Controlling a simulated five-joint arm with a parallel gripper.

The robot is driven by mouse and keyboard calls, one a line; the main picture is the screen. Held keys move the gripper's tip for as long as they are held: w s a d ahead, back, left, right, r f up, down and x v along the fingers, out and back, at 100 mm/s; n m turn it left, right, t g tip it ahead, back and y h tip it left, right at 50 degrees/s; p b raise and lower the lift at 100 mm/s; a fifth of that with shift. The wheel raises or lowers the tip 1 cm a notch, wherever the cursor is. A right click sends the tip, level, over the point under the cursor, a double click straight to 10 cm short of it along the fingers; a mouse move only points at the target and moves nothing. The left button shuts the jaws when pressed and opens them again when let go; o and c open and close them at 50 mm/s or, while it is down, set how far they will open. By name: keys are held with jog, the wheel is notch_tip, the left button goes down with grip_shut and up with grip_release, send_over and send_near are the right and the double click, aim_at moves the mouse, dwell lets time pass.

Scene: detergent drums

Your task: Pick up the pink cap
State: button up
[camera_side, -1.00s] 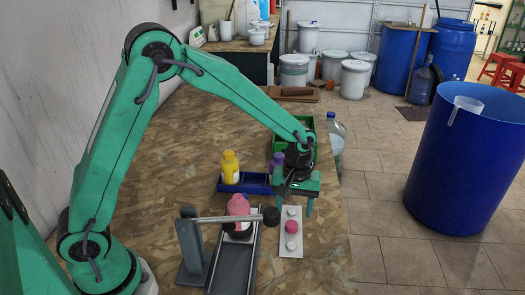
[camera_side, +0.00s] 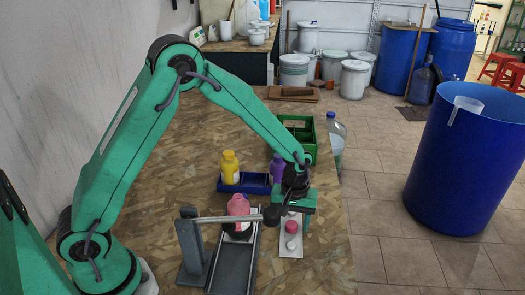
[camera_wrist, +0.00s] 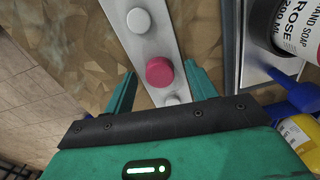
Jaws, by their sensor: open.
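The pink cap (camera_side: 291,228) sits on a pale strip (camera_side: 290,253) with a white cap (camera_side: 291,244) on the near side. In the wrist view the pink cap (camera_wrist: 159,72) lies between two white caps, one (camera_wrist: 139,20) above and one (camera_wrist: 172,100) below it. My gripper (camera_wrist: 160,72) is open and empty, with one finger on each side of the pink cap in that picture. In the side view my gripper (camera_side: 298,212) hangs above the strip's far end. I cannot tell its exact height over the cap.
A rose hand soap bottle (camera_side: 238,206) stands on a grey track (camera_side: 235,265) left of the strip, with a bar across it. A yellow bottle (camera_side: 230,167) and a purple bottle (camera_side: 277,166) stand at a blue tray (camera_side: 254,180). A green crate (camera_side: 299,124) is behind.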

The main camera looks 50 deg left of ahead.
aim_at(292, 224)
dwell(0.3)
jog(key=c, duration=1)
jog(key=shift+c, duration=0.2)
jog(key=shift+r, duration=0.15)
notch_tip(292, 224, up, 10)
dwell(0.4)
